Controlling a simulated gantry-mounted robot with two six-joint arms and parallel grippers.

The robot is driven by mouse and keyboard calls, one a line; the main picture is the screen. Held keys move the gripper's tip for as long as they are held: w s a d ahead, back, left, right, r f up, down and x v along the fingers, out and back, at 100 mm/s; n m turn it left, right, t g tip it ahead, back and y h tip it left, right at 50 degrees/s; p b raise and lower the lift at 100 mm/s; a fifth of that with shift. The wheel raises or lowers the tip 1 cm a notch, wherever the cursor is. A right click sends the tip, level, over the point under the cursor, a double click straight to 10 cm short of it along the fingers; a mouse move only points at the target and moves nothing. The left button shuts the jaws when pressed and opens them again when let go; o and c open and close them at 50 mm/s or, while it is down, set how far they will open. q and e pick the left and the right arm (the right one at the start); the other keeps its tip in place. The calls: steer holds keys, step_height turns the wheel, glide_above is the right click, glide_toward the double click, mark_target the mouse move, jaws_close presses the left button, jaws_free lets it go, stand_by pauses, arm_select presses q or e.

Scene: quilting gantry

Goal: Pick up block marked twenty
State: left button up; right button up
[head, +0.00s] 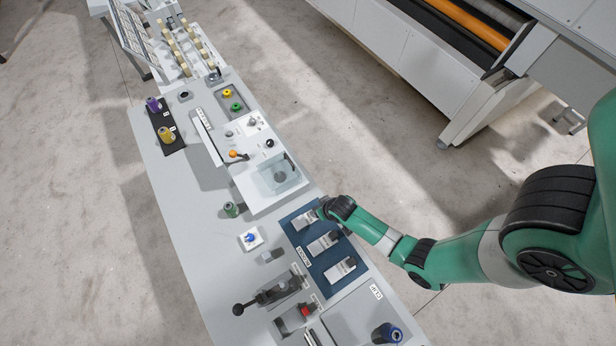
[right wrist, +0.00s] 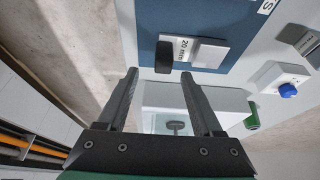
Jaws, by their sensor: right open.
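The block marked "20 mm" (right wrist: 208,54) shows in the right wrist view, pale with a white label and a black part (right wrist: 163,56) at one end. It lies on the blue mat (right wrist: 227,18). In the head view a block (head: 305,221) at the mat's far end sits beside my right gripper (head: 322,211); its marking is too small to read there. My right gripper (right wrist: 158,78) is open and empty in the wrist view, its fingertips just short of the block, with the black part ahead between them. My left gripper is not in view.
Two similar blocks (head: 323,243) and (head: 341,268) lie on the same mat. A clear-covered device (head: 283,174) stands close beyond the mat. The bench's left side is mostly clear.

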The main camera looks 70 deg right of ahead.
mark_target(307, 218)
steer(key=b+x, duration=0.2)
steer(key=x, duration=0.1)
steer(key=b+x, duration=0.1)
steer(key=shift+a+f, duration=0.25)
steer(key=shift+f, duration=0.05)
steer(key=shift+w+d+f, duration=0.15)
steer(key=shift+w+f, duration=0.1)
steer(key=shift+f, duration=0.1)
jaws_close()
